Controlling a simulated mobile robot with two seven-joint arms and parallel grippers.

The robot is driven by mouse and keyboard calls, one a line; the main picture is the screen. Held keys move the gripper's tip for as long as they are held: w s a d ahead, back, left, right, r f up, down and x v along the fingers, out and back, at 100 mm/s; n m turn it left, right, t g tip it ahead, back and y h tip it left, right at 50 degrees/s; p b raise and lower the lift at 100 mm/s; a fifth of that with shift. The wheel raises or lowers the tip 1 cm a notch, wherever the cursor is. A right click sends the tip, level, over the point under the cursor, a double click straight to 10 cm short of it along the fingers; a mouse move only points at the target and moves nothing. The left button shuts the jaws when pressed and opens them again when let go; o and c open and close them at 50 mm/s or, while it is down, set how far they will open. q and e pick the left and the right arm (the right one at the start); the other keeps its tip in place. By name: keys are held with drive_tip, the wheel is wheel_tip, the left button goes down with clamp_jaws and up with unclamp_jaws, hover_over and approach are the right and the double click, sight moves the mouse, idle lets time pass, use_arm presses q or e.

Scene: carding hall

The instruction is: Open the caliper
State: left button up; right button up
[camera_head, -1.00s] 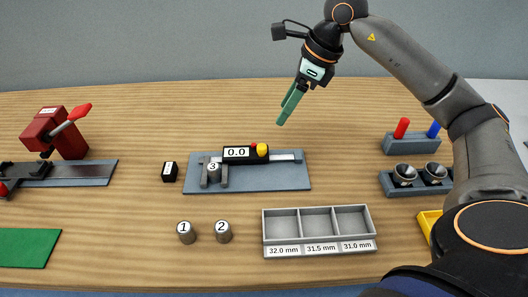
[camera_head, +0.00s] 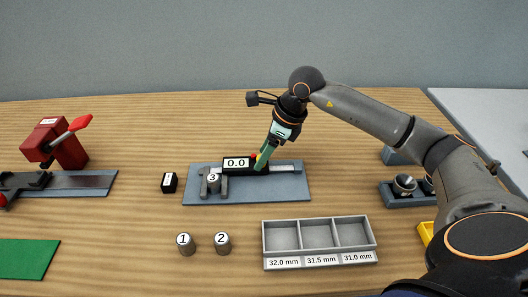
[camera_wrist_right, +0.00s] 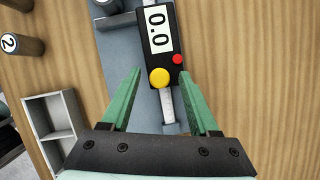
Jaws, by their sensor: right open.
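The caliper lies on a blue-grey plate (camera_head: 290,190). Its black display (camera_head: 237,163) reads 0.0, and its silver beam (camera_head: 286,168) runs to the right. My right gripper (camera_head: 263,162) is at the right end of the display, pointing down. In the wrist view its green fingers (camera_wrist_right: 160,76) are open, one on each side of the yellow knob (camera_wrist_right: 159,78). A red button (camera_wrist_right: 177,59) sits beside the knob. Whether the fingers touch the caliper is unclear. My left gripper is out of view.
Cylinders 1 (camera_head: 186,245) and 2 (camera_head: 222,244) stand in front of the plate. A grey three-compartment tray (camera_head: 268,240) is labelled 32.0, 31.5 and 31.0 mm.

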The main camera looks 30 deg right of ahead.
clamp_jaws()
idle(0.5)
idle(0.9)
